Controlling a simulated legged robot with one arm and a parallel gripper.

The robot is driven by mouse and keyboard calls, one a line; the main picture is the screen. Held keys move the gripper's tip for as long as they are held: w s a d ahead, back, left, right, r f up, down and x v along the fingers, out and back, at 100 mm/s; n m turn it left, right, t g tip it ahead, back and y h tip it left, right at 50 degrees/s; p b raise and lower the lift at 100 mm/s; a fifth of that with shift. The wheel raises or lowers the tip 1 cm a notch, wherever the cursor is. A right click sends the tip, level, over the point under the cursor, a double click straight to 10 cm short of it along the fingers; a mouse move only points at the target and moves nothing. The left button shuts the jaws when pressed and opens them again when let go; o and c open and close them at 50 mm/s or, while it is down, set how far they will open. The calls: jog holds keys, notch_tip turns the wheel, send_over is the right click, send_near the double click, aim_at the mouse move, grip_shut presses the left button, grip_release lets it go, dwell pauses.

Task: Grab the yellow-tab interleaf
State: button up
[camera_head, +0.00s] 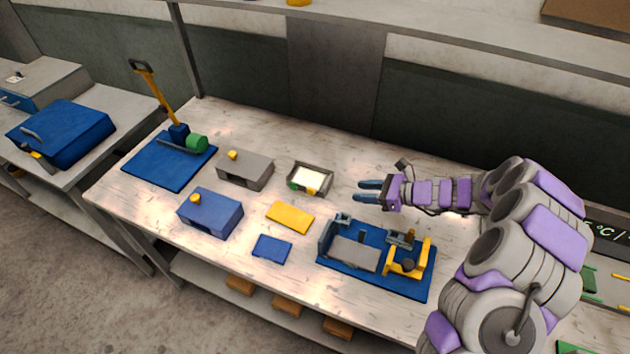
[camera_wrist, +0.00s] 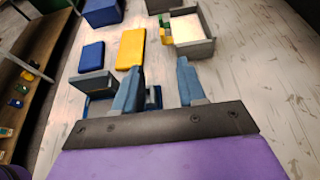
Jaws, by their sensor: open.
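A small grey tray (camera_head: 328,184) holds a white sheet or stack of sheets (camera_head: 309,178). A yellow piece (camera_head: 311,192) and a green piece show at its front edge; I cannot tell whether the yellow one is the interleaf's tab. The wrist view also shows the tray (camera_wrist: 196,48) ahead of my fingers, with white sheet (camera_wrist: 187,29), yellow piece (camera_wrist: 162,19) and green piece (camera_wrist: 167,37) on its left side. My gripper (camera_head: 369,191) is open and empty, to the right of the tray and apart from it. Its two blue fingers (camera_wrist: 159,72) point toward the tray side.
A yellow block (camera_head: 290,217) and a blue block (camera_head: 272,248) lie in front of the tray. A blue fixture (camera_head: 338,268) stands near my gripper. A grey box (camera_head: 245,172), a blue box (camera_head: 210,213) and a lever press (camera_head: 168,165) stand left. Bare tabletop lies behind the tray.

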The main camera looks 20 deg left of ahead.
jog(key=b, duration=0.2)
send_near(314, 190)
jog(key=x, duration=0.4)
jog(key=shift+s+a+r, duration=0.2)
jog(key=shift+a, duration=0.05)
jog(key=b+x, duration=0.1)
jog(key=x, duration=0.3)
jog(key=shift+w+a+f+b, duration=0.2)
jog(key=shift+w+f+b, duration=0.1)
jog(key=shift+f+b, duration=0.15)
jog(key=shift+a+f, duration=0.1)
jog(key=shift+a, duration=0.15)
jog(key=shift+c, duration=0.2)
jog(key=shift+d, duration=0.1)
grip_shut()
